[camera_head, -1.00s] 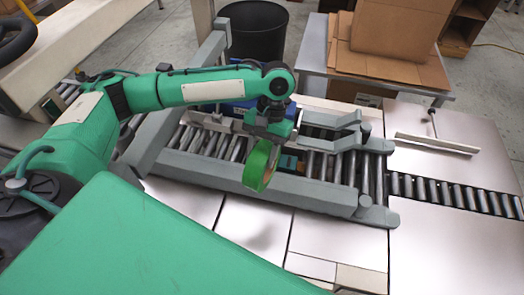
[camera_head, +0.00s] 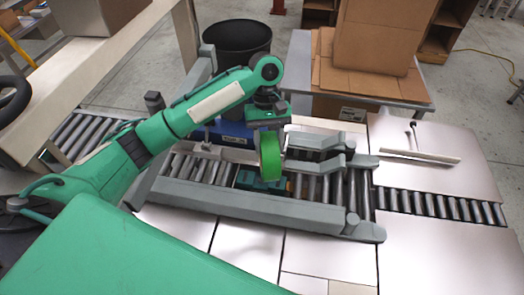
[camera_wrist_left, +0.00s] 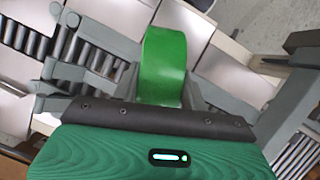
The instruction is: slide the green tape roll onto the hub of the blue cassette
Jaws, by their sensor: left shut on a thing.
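The green tape roll (camera_head: 270,153) hangs on edge under my left gripper (camera_head: 268,134), above the conveyor rollers. My left gripper is shut on it. In the left wrist view the roll (camera_wrist_left: 163,62) stands out between the two grey fingers of my left gripper (camera_wrist_left: 161,92). A blue object (camera_head: 233,132) lies behind the roll, partly hidden by my arm. A teal-blue object (camera_head: 250,179) lies low on the rollers beneath the roll, partly hidden by the front rail. I cannot tell which is the cassette, and no hub shows. My right gripper is not in view.
Grey rails (camera_head: 240,203) edge the roller conveyor (camera_head: 320,186) at front, with grey arms (camera_head: 318,160) across it. A black bin (camera_head: 236,50) and a table with cardboard boxes (camera_head: 370,45) stand behind. Pale flat panels (camera_head: 430,160) lie at the right.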

